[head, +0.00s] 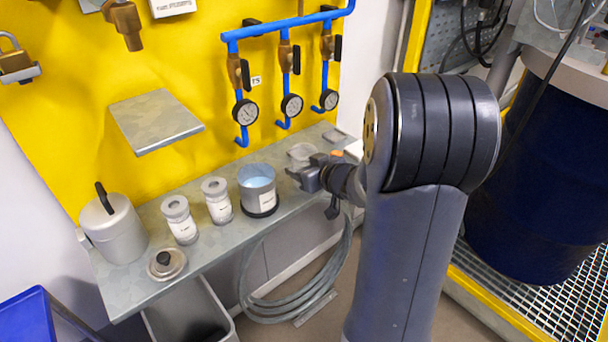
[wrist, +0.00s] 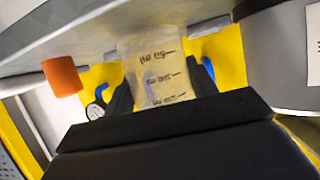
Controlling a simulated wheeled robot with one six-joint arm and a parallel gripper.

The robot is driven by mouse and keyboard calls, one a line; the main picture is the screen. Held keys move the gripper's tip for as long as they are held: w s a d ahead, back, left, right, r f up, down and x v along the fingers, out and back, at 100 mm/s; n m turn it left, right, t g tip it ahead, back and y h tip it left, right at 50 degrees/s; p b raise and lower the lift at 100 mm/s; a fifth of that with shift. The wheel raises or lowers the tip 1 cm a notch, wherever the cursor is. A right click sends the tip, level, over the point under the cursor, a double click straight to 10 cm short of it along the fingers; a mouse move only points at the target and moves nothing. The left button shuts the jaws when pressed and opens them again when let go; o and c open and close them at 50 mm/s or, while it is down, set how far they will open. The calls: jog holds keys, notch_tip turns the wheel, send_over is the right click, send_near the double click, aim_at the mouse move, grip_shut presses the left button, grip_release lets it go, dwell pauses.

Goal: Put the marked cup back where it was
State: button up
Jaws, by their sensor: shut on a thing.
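The marked cup is a clear, see-through cup with black handwritten lines on its side. In the wrist view the cup (wrist: 158,72) sits between my two dark fingers, with the picture rolled so the shelf is at the top. In the head view the cup (head: 301,152) shows at the right part of the shelf (head: 240,232), partly hidden by my gripper (head: 308,174). My gripper is shut on the cup. The cup looks close to the shelf, but I cannot tell whether it touches it.
A grey pot with blue contents (head: 258,190) stands left of my gripper. Two labelled jars (head: 217,200) (head: 180,220), a grey canister (head: 122,232) and a round lidded piece (head: 166,264) stand further left. An orange piece (wrist: 62,76) is beside the cup. Gauges (head: 291,105) hang behind.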

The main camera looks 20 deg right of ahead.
jog(key=shift+f, duration=0.35)
jog(key=shift+f, duration=0.15)
jog(key=o, duration=1.1)
jog(key=shift+s+d+r, duration=0.1)
jog(key=shift+s+r, duration=0.15)
jog(key=shift+r, duration=0.1)
jog(key=p+v, duration=0.3)
jog(key=v, duration=0.8)
jog(key=shift+s, duration=0.3)
